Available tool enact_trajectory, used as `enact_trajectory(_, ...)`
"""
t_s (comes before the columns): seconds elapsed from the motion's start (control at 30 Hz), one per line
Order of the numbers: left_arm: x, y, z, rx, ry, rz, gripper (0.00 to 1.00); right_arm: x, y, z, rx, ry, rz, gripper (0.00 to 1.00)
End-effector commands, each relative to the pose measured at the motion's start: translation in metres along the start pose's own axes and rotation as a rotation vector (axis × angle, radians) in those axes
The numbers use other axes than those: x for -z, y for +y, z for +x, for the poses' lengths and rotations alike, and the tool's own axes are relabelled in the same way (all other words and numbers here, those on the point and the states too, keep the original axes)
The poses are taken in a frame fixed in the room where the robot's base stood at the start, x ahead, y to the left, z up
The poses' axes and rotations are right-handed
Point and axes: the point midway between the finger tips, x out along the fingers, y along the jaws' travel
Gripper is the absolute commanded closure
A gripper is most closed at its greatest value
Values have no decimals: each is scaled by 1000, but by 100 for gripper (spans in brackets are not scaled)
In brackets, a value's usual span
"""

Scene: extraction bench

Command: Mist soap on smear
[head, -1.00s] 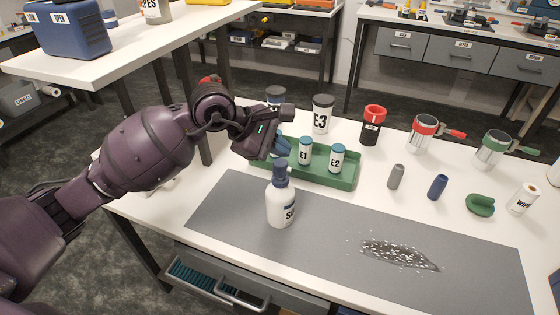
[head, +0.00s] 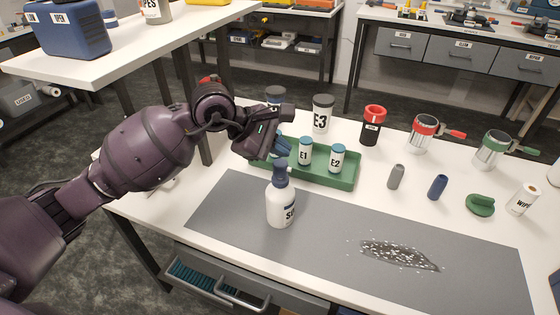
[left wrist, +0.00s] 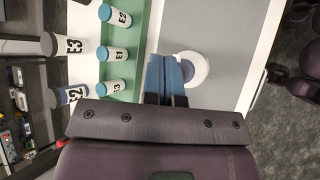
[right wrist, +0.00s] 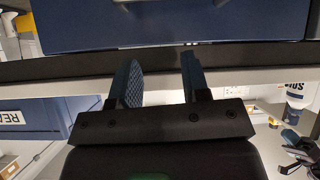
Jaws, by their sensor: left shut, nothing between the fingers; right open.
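A white spray bottle (head: 281,208) with a dark blue head and a partly readable label stands upright on the grey mat (head: 225,205). A dark smear with white specks (head: 398,254) lies on the mat to its right. My left gripper (head: 281,149) is shut and empty, above and just behind the bottle head. In the left wrist view the shut blue fingers (left wrist: 165,78) overlap the bottle (left wrist: 196,70), seen from above; I cannot tell whether they touch it. My right gripper (right wrist: 160,82) is open and empty, seen only in the right wrist view, away from the mat.
A green tray (head: 330,178) holding small jars E1 (head: 305,152) and E2 (head: 338,158) sits behind the bottle. Canister E3 (head: 322,114), a grey cylinder (head: 396,177), a blue cylinder (head: 438,187) and a wipe roll (head: 522,198) stand around. The mat between bottle and smear is clear.

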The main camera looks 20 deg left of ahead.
Motion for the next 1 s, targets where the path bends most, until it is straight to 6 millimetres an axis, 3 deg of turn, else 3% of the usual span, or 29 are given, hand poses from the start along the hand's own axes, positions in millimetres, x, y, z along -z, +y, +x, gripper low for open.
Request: enact_trajectory(1.0,4,-5,6,0,0,0,100,-6,-4,2,0,-9,13,57)
